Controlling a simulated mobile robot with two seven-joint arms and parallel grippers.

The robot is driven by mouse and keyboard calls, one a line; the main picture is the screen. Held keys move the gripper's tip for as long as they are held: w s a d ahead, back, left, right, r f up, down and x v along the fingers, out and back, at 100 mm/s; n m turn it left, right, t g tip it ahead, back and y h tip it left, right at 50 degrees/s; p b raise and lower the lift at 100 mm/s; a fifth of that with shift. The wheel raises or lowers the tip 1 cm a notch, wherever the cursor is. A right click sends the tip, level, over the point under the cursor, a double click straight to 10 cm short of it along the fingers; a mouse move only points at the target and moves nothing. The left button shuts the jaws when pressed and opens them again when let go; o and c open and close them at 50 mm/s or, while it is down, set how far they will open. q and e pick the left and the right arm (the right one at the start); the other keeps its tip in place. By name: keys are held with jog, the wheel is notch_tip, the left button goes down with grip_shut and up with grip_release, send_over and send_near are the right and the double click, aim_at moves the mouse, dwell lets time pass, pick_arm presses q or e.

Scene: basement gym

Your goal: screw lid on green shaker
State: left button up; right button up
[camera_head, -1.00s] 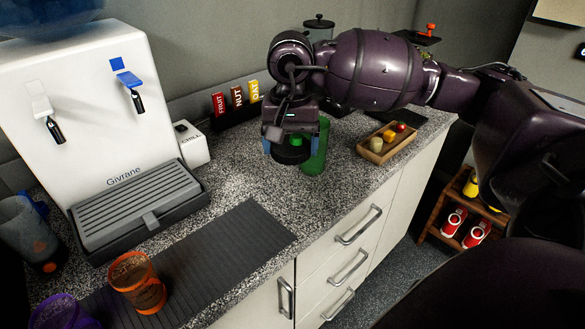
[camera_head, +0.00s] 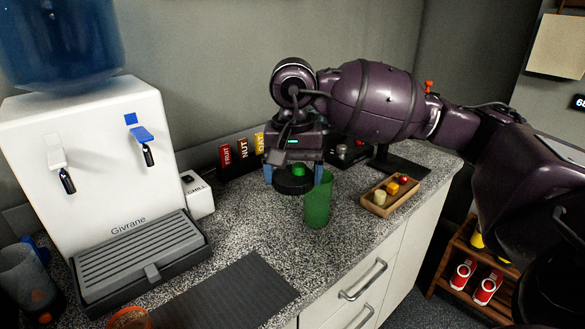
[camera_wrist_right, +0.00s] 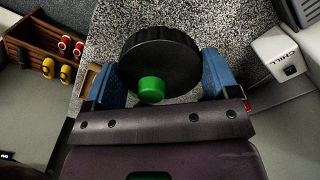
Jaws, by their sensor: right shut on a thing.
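The green shaker (camera_head: 318,204) is a translucent cup standing upright on the speckled counter, its mouth uncovered. My right gripper (camera_head: 297,178) is shut on a round black lid (camera_head: 290,184) with a green cap on it. The lid is held to the left of the shaker's rim and, in this view, partly overlaps it; I cannot tell the exact gap. In the right wrist view the lid (camera_wrist_right: 160,52) sits between the two blue fingers. The shaker does not show clearly there. My left gripper is out of view.
A white water dispenser (camera_head: 103,170) stands at the left. A ribbed dark mat (camera_head: 225,296) lies in front. A wooden tray (camera_head: 376,208) with small food pieces is right of the shaker. An orange cup (camera_head: 130,318) is at the bottom edge.

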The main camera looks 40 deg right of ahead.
jog(key=s+a+f+n, duration=0.1)
jog(key=a+f+n, duration=0.1)
jog(key=f, duration=0.3)
jog(key=s+a+f+n, duration=0.1)
jog(key=a+f+n, duration=0.2)
jog(key=a+f, duration=0.2)
jog(key=s+a+f+n, duration=0.1)
jog(key=a+f+n, duration=0.1)
jog(key=a+f, duration=0.2)
notch_tip(320, 180, down, 3)
jog(key=shift+s+r+n, duration=0.15)
jog(key=shift+r+n, duration=0.05)
jog(key=shift+n, duration=0.2)
jog(key=shift+d, duration=0.2)
